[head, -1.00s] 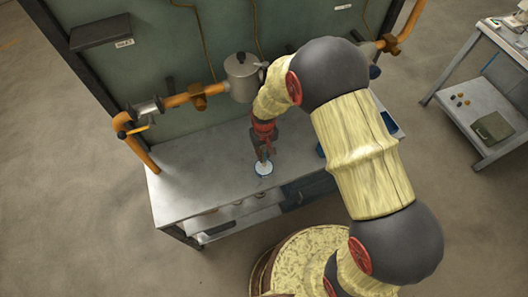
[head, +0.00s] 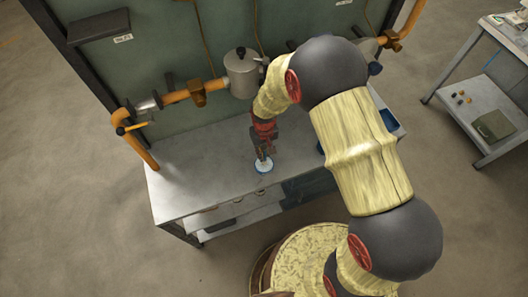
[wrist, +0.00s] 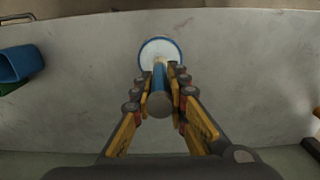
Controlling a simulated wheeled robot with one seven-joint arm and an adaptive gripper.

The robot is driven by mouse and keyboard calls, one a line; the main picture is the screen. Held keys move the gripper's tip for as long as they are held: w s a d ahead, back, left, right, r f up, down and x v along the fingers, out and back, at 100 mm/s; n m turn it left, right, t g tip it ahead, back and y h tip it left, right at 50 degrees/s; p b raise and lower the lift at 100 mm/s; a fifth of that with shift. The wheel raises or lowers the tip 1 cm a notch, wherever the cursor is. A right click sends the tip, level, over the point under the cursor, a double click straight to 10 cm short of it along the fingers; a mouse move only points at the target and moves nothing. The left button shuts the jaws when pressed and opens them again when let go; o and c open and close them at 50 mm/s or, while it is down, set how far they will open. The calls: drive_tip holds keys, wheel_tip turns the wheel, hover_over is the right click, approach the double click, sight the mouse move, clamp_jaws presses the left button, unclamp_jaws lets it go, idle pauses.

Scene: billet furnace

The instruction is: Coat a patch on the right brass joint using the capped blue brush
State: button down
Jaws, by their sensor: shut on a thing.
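My gripper (wrist: 160,92) is shut on the blue brush (wrist: 160,78), a blue shaft with a grey rounded end towards the wrist camera. At the brush's far end is a round white disc with a blue rim (wrist: 160,49). It also shows in the head view (head: 264,166), low over or on the bench top; I cannot tell whether it touches. In the head view my gripper (head: 264,156) points down at the bench. An orange-brown pipe (head: 404,28) runs at the upper right.
The grey bench (head: 190,171) is bare left of my gripper. A blue container (wrist: 20,64) stands at the left of the wrist view. A grey pot (head: 243,73) is at the green wall panel (head: 170,60). A side table (head: 482,110) stands at the right.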

sight(264, 147)
drive_tip(key=shift+f+b, duration=0.3)
drive_tip(key=shift+f, duration=0.25)
idle(1.3)
drive_tip(key=shift+r+p, duration=2.25)
drive_tip(key=shift+r, duration=1.35)
drive_tip(key=shift+f, duration=0.1)
